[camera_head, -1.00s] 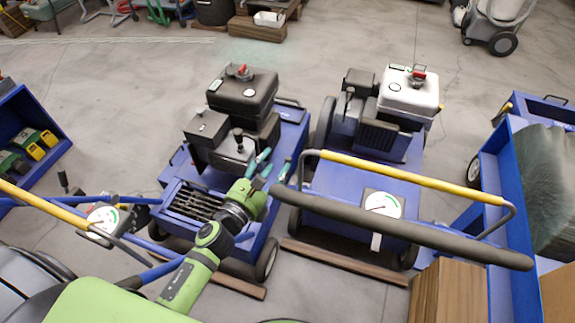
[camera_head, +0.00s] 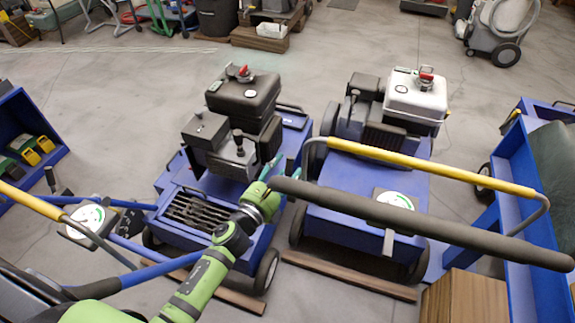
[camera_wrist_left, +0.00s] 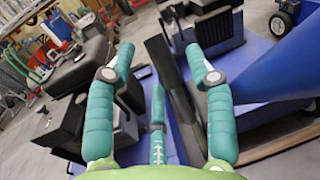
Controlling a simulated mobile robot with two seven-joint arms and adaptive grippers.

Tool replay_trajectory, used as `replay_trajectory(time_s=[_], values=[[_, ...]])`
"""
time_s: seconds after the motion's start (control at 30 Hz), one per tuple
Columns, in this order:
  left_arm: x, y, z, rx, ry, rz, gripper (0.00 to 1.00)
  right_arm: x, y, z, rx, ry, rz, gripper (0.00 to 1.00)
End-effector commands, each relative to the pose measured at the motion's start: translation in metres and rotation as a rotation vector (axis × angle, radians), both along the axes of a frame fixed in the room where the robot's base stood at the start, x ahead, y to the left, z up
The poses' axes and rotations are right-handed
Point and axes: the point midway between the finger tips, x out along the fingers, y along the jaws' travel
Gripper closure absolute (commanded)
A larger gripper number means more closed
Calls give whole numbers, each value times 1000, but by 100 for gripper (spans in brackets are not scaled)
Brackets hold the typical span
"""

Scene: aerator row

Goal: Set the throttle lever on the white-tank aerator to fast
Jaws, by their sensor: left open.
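The white-tank aerator (camera_head: 415,98) stands right of centre in the head view, with a white tank and red cap on a blue deck. A round dial with a green band (camera_head: 395,201) and a pale tab (camera_head: 388,243) sit on its handle end, behind the dark grip. I cannot tell the throttle lever's setting. My left gripper (camera_head: 279,167) is open, its teal fingers spread beside the left end of the dark grip, between the two aerators. In the wrist view the left gripper (camera_wrist_left: 160,62) shows a dark bar (camera_wrist_left: 174,85) between its fingers, not clearly touched. My right gripper is not seen.
A black-tank aerator (camera_head: 243,95) stands close on the left, with its own dial (camera_head: 88,220). The white-tank machine's dark grip (camera_head: 420,222) and yellow bar (camera_head: 430,167) cross in front of its deck. A blue cart (camera_head: 500,222) stands at right. Open floor lies behind.

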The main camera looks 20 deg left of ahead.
Motion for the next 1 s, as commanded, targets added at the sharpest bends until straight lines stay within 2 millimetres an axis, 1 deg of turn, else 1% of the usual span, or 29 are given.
replay_trajectory(time_s=[0.03, 0.1, 0.2, 0.47, 0.5, 0.57, 0.6, 0.63, 0.87, 1.0], values=[[8, -2, 1, -1, -1, 0, 46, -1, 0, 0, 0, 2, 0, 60], [14, -3, 0, 0, 0, 0, 46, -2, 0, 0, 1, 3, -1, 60], [19, -4, -1, 0, 1, 0, 46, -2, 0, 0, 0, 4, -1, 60], [21, -5, -1, 0, 1, 0, 46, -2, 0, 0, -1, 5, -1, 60], [21, -5, -1, 0, 1, 0, 54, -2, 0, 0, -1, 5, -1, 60], [21, -5, -1, 0, 1, 0, 78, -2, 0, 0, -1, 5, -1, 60], [21, -5, -1, 0, 1, 0, 94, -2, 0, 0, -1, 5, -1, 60], [21, -5, -1, 0, 1, 0, 100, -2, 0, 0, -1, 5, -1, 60], [21, -5, -1, 1, 0, 0, 100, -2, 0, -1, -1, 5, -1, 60], [21, -2, -2, 2, -6, 0, 100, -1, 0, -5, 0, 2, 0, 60]])
